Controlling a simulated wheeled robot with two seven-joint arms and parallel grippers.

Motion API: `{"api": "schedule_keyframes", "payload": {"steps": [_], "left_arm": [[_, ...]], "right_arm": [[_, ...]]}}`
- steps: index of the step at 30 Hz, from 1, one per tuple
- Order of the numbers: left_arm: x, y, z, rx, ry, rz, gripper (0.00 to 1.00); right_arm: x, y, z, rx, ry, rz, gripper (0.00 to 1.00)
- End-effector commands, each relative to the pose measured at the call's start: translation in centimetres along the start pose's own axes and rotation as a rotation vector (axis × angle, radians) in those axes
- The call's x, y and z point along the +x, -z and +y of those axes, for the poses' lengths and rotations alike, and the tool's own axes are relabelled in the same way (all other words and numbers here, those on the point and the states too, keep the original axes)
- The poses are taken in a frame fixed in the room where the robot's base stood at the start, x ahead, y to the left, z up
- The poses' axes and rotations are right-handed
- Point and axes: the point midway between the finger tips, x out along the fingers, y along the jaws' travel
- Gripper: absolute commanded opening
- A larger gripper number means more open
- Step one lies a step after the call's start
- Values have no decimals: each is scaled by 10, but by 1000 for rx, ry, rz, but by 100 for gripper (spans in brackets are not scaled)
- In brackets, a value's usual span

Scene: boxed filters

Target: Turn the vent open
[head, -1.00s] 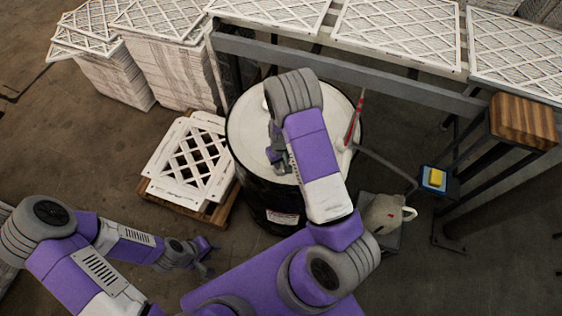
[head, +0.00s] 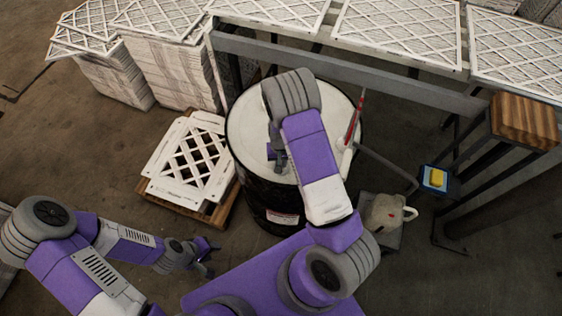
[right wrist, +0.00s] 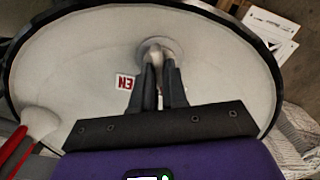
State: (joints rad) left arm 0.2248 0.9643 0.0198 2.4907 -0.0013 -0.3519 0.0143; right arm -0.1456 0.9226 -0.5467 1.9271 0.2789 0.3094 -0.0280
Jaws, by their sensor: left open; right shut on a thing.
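The vent (right wrist: 158,46) is a pale round fitting with a small raised handle on the white lid (right wrist: 75,65) of a black drum. My right gripper (right wrist: 158,70) is shut on the vent's handle, and its fingers hide part of it. A label with red letters, partly covered and reading "EN", lies just left of the fingers. In the head view my right gripper (head: 277,150) is over the drum's lid (head: 247,135), and my arm covers much of it. My left gripper (head: 205,257) is open and empty, low at the left, away from the drum.
A white filter (head: 175,180) lies on a pallet left of the drum. A filter rack (head: 350,70) runs behind. A beige can (head: 382,216) and a blue tray (head: 430,188) are at the right.

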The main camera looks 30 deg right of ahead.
Motion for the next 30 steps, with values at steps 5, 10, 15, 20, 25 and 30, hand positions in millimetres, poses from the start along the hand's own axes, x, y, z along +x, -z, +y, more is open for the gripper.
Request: {"api": "schedule_keyframes", "payload": {"steps": [5,10,15,20,25,30], "left_arm": [[2,0,-1,0,0,0,43],[2,0,-1,0,0,0,43],[1,0,0,0,0,0,43],[-1,0,0,0,0,0,43],[-4,0,1,0,0,0,43],[-7,0,2,0,0,0,43]], "right_arm": [[0,0,0,170,-1,0,0],[0,0,0,332,0,-1,0],[0,0,0,495,-1,-1,0],[-1,0,0,645,-1,-1,0],[-1,0,0,806,0,-1,0],[-1,0,0,951,-1,-1,0]]}}
